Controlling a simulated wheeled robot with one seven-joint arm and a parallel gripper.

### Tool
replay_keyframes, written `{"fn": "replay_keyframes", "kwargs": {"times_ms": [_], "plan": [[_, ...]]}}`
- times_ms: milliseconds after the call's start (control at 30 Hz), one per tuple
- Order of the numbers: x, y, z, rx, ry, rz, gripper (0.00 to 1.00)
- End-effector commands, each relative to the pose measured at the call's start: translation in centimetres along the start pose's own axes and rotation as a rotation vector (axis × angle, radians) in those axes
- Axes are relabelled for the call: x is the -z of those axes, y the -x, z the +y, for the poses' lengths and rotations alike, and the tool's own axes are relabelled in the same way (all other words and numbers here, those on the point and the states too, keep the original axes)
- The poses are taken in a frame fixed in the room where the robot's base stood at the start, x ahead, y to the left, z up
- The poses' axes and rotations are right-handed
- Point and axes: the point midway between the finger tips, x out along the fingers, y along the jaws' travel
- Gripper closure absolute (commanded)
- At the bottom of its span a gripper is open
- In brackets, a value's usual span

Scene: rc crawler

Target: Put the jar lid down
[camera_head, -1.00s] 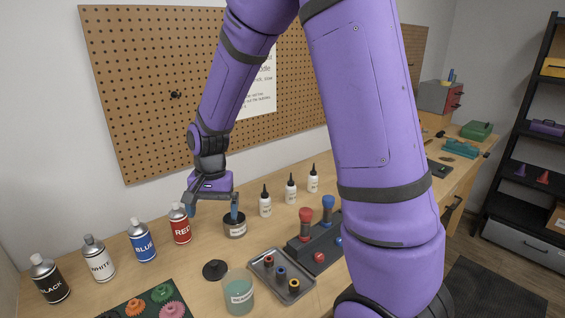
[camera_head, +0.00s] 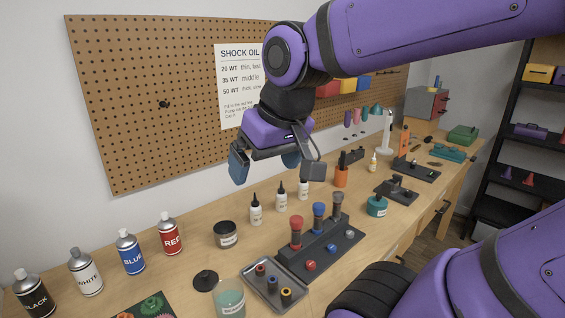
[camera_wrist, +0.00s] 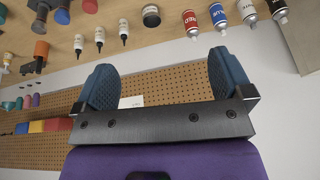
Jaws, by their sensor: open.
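A black jar lid (camera_head: 205,280) with a small knob lies flat on the bench in the head view, in front of the open jar. The jar (camera_head: 226,234) is short and dark with a pale label, and it stands upright on the bench. It also shows at the top of the wrist view (camera_wrist: 151,15). My gripper (camera_head: 268,168) is raised above the bench, behind and to the right of the jar. Its fingers are wide apart with nothing between them, as the wrist view (camera_wrist: 165,82) also shows. The lid cannot be made out in the wrist view.
Paint cans (camera_head: 131,251) stand in a row at left. White dropper bottles (camera_head: 281,196) stand below my gripper. The pegboard (camera_head: 150,100) rises behind the bench.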

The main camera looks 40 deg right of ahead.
Motion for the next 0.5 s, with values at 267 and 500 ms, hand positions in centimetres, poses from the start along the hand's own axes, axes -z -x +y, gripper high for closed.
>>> {"fn": "replay_keyframes", "kwargs": {"times_ms": [267,500], "plan": [[-2.6,2.0,0.7,-0.007,0.081,0.06,0.02],[-2.8,2.1,0.7,-0.008,0.086,0.062,0.02]]}}
